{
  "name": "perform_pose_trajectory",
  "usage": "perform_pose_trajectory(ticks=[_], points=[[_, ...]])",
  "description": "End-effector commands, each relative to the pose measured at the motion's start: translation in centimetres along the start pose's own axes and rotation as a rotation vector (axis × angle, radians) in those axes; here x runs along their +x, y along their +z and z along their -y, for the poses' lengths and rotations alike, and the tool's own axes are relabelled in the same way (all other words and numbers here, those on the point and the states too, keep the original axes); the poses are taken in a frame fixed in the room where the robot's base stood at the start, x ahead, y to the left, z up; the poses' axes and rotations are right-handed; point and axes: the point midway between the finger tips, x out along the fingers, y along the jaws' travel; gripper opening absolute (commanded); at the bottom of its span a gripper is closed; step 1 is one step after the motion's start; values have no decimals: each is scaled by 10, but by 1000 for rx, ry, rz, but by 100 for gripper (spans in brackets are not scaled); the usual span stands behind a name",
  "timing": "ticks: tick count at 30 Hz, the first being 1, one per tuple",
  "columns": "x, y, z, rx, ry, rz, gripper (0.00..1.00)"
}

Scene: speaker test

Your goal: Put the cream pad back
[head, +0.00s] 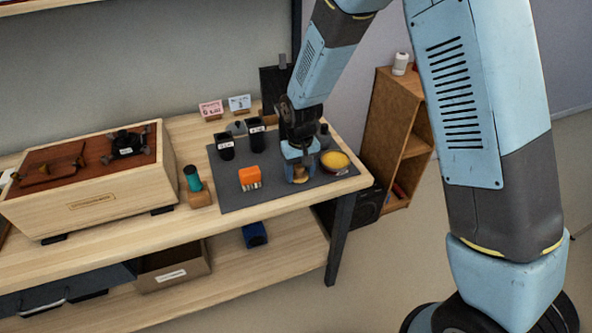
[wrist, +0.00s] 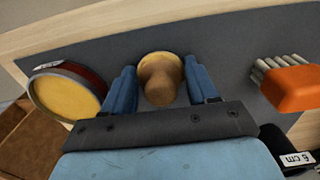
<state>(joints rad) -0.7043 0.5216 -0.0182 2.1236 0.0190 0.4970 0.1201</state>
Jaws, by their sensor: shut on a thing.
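The cream pad (wrist: 160,78) appears as a tan, round piece with a knob-like handle, between the two blue fingers of my gripper (wrist: 162,88) in the wrist view. My gripper is shut on it. In the head view my gripper (head: 299,172) is low over the grey mat (head: 235,199), with a tan bit of the pad showing at its fingers. I cannot tell whether the pad touches the mat. A round dark-red tin with a yellow top (head: 335,161) stands just right of my gripper; in the wrist view the tin (wrist: 68,92) is at left.
An orange brush (head: 250,178) with pale bristles lies left of my gripper. Black labelled cups (head: 225,147) stand behind. A teal-topped cylinder on a wooden block (head: 194,183) stands off the mat's left edge. A wooden box (head: 95,190) fills the table's left. The mat's front left is clear.

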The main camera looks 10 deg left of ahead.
Motion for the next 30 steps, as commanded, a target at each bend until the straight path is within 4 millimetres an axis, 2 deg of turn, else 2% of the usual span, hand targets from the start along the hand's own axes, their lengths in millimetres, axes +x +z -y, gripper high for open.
perform_pose_trajectory(ticks=[7,8,15,24,30], points=[[1,0,0,0,0,0,25],[2,0,0,0,0,0,59],[1,0,0,0,0,0,82],[-1,0,0,0,0,-1,84],[-21,-1,0,1,-1,-4,84]])
